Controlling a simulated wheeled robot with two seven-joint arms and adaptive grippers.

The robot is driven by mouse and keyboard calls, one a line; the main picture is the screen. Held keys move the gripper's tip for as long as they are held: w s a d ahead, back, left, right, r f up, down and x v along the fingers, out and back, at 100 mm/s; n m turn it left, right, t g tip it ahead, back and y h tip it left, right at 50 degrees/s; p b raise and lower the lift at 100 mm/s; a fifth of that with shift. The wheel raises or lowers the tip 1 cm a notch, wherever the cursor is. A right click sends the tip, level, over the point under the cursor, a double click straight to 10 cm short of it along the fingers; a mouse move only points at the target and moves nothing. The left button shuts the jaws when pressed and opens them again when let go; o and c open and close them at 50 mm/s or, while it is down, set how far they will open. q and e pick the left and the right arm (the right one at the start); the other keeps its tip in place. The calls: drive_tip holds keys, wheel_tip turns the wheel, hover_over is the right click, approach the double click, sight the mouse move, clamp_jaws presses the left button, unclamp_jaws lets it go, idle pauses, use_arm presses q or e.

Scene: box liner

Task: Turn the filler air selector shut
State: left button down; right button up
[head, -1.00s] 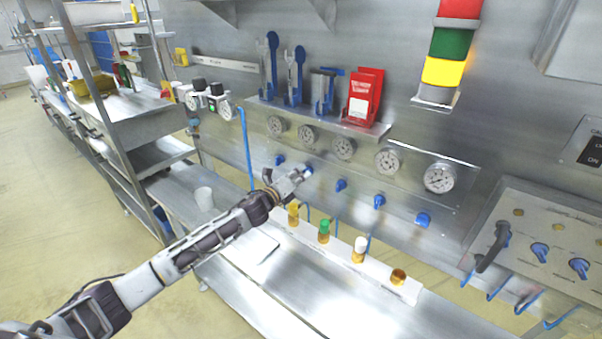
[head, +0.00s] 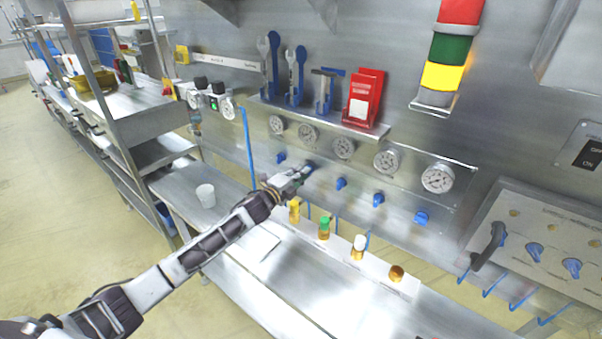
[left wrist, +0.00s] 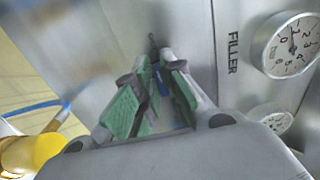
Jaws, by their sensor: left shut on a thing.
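The filler air selector is a small blue knob, second from the left in the row on the steel panel. In the head view my left gripper (head: 302,172) mostly covers it. In the left wrist view the blue selector (left wrist: 162,80) shows between the green-padded fingers of the left gripper (left wrist: 158,85), which are shut on it. The panel beside it reads FILLER, next to a round gauge (left wrist: 290,45). The selector's exact angle is hidden by the fingers. My right gripper is not in view.
Other blue knobs flank it: one at left (head: 280,158), one at right (head: 341,183). A tool shelf (head: 345,127) juts out above the gauges.

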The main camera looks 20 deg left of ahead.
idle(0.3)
use_arm(q)
drive_tip(key=c, duration=1.5)
unclamp_jaws()
drive_tip(key=shift+s+a, duration=0.1)
drive_tip(key=shift+s, duration=0.05)
drive_tip(key=shift+v, duration=5.8)
